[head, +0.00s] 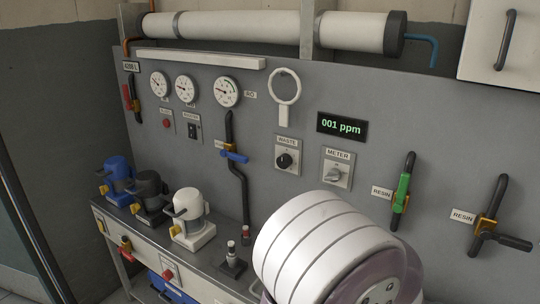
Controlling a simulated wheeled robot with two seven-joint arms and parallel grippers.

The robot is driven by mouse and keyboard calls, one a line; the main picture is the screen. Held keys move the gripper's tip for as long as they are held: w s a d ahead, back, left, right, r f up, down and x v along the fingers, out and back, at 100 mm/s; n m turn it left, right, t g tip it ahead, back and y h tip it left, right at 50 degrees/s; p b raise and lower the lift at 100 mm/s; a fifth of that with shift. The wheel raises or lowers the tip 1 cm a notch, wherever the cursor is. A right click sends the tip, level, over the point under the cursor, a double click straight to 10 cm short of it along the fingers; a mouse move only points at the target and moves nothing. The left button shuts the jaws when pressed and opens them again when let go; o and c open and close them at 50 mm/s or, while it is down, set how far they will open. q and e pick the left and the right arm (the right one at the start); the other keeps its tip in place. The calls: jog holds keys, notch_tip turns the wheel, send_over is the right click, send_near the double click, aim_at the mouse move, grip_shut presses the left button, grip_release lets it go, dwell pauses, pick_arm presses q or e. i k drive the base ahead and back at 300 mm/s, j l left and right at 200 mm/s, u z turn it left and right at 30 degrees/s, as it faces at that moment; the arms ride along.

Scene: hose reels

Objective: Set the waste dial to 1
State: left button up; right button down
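The waste dial (284,160) is a round black knob on a light square plate, under a label reading WASTE. It is on the grey wall panel, right of the middle in the head view. The marks around the knob are too small to read, so I cannot tell which number it points to. Nothing touches the dial and nothing covers it. Neither of my grippers is in view.
The meter dial (337,175) is just right of the waste dial, below a display (342,126) reading 001 ppm. A white ring handle (285,87) is above. Valves with green (402,193) and black (505,241) handles are at right. Pumps (190,215) stand on the lower-left ledge.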

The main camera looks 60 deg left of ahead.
aim_at(284, 161)
jog(key=u, duration=1.95)
